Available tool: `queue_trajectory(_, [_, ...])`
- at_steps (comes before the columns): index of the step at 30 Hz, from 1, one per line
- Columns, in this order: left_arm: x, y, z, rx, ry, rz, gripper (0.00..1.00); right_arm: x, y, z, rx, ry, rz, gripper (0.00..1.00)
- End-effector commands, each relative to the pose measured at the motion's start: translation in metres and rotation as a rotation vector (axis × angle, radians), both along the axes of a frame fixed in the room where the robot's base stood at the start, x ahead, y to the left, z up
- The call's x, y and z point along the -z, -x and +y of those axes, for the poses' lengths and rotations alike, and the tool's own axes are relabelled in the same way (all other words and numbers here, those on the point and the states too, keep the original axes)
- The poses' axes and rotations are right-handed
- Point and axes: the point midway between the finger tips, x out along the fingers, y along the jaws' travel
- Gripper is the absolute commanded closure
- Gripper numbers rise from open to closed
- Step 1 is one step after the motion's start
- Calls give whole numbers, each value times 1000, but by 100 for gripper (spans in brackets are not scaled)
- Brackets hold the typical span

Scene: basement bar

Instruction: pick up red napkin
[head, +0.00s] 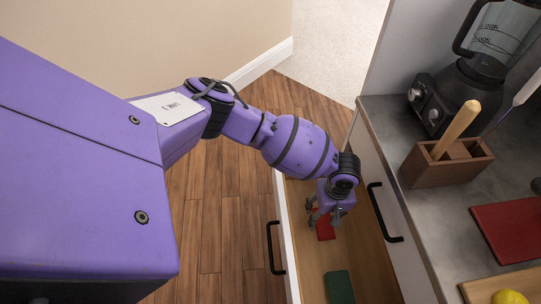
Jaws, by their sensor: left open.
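The red napkin (326,231) lies in an open drawer (365,262), near its far end. It is small and partly hidden behind my left gripper (324,215). My left gripper reaches down into the drawer over the napkin. Its fingers are apart and nothing shows held between them. I cannot tell whether the fingertips touch the napkin. My right gripper is not in view.
A dark green folded item (339,287) lies in the drawer. The counter holds a blender (470,85), a wooden block (446,165), a dark red flat item (510,229) and a yellow object (509,297) on a board. Wooden floor (215,220) is clear left of the drawer.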

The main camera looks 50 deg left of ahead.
Motion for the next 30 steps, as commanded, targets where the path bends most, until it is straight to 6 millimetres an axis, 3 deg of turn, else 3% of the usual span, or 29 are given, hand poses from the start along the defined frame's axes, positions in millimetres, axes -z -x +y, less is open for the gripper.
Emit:
queue_trajectory(1, [12, -1, 0, 3, 0, 0, 35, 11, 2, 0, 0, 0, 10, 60])
queue_trajectory(4, [22, -2, -1, 3, 1, -2, 35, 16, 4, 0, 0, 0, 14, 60])
queue_trajectory(13, [24, -2, -1, 2, 2, -3, 35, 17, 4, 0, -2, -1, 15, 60])
queue_trajectory(21, [24, -1, -1, 3, 2, -2, 66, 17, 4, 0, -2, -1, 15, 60])
queue_trajectory(30, [24, -1, -1, 3, 3, -2, 67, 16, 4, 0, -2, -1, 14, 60])
